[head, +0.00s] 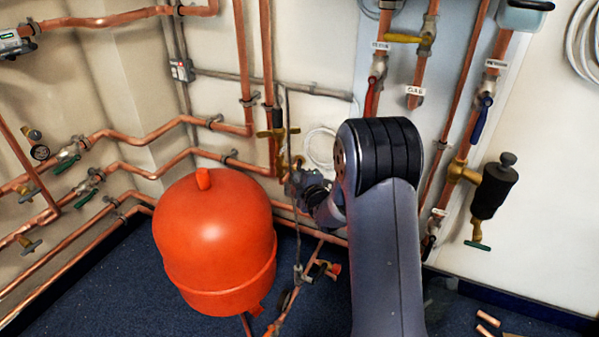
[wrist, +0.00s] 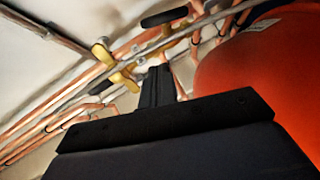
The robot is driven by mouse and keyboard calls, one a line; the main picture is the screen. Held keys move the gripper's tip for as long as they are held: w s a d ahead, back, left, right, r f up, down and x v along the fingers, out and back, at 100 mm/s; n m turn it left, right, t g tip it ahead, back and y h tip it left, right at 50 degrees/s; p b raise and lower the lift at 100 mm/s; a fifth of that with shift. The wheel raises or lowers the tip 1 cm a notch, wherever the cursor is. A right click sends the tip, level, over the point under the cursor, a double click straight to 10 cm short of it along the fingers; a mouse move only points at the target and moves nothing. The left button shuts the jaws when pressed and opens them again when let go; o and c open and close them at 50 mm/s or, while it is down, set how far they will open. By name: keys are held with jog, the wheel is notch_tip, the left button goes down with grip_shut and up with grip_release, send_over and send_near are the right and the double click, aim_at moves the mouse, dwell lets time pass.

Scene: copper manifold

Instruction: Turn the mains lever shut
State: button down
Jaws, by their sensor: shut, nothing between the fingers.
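A blue lever (head: 481,117) sits on a copper pipe at the right in the head view, lying roughly along the pipe. A small label (head: 497,64) is above it, too small to read surely. A red lever (head: 371,97) hangs on another pipe further left, and a yellow lever (head: 403,38) sits across the gas-labelled pipe. I cannot tell surely which is the mains lever. My gripper (head: 298,184) is left of these levers and lower, in front of the wall pipes. In the wrist view its fingers (wrist: 158,82) are shut and empty.
An orange tank (head: 215,240) stands left of my gripper, and close at the right in the wrist view (wrist: 270,70). A brass valve (head: 278,133) is just above my gripper. A black cylinder (head: 494,188) juts out below the blue lever. Loose copper pieces (head: 487,320) lie on the floor.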

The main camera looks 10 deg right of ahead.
aim_at(300, 168)
jog(key=w+d+f+b, duration=0.1)
jog(key=w+f, duration=0.1)
jog(key=w, duration=0.5)
jog(key=shift+d, duration=0.35)
jog(key=shift+r, duration=0.2)
